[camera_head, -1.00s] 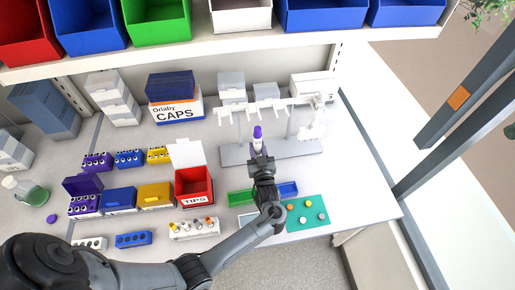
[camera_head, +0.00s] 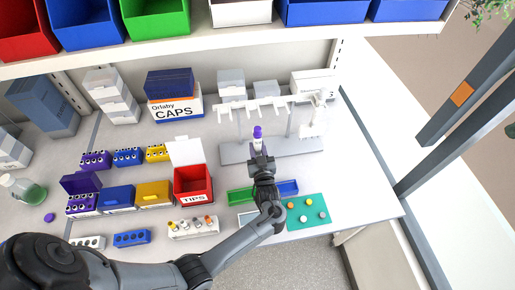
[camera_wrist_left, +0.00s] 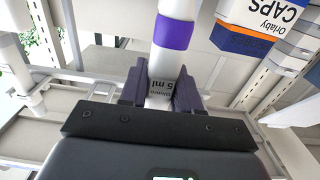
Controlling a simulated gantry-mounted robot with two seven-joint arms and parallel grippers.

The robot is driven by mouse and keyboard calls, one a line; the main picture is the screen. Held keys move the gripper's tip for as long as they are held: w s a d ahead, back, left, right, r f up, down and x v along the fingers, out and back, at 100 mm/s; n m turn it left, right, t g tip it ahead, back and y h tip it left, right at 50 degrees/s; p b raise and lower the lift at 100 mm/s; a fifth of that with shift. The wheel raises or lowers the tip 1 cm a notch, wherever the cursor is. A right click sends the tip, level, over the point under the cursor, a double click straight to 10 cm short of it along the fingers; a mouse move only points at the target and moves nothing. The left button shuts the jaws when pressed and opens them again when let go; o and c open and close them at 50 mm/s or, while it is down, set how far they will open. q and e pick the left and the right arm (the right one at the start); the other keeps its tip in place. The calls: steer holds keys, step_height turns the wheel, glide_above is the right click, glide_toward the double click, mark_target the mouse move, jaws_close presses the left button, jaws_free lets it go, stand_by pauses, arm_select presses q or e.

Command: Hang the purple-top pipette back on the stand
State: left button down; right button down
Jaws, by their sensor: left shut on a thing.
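The purple-top pipette (camera_head: 257,133) is white with a purple top and stands roughly upright in my left gripper (camera_head: 259,158). In the left wrist view, the gripper's two fingers (camera_wrist_left: 160,88) are shut around the white pipette body (camera_wrist_left: 160,66), just below its purple band (camera_wrist_left: 173,33). The white pipette stand (camera_head: 262,103) with its row of hooks is behind the pipette, on a grey base (camera_head: 300,147). The pipette appears in front of the rail; its exact distance from a hook cannot be told. A white pipette (camera_head: 316,110) hangs at the stand's right end. My right gripper is not in view.
A red TIPS box (camera_head: 193,188) with its lid open stands left of my left gripper. Green (camera_head: 241,197) and blue (camera_head: 288,188) trays and a teal mat (camera_head: 322,214) lie near the front edge. The bench right of the stand is clear.

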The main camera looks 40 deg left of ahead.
arm_select(q)
steer(key=c, duration=1.4)
jaws_free()
steer(key=shift+f, duration=0.35)
steer(key=shift+f+b, duration=0.3)
steer(key=shift+b, duration=0.2)
steer(key=shift+c, duration=0.2)
steer(key=shift+f+b, duration=0.3)
steer(key=shift+f, duration=0.1)
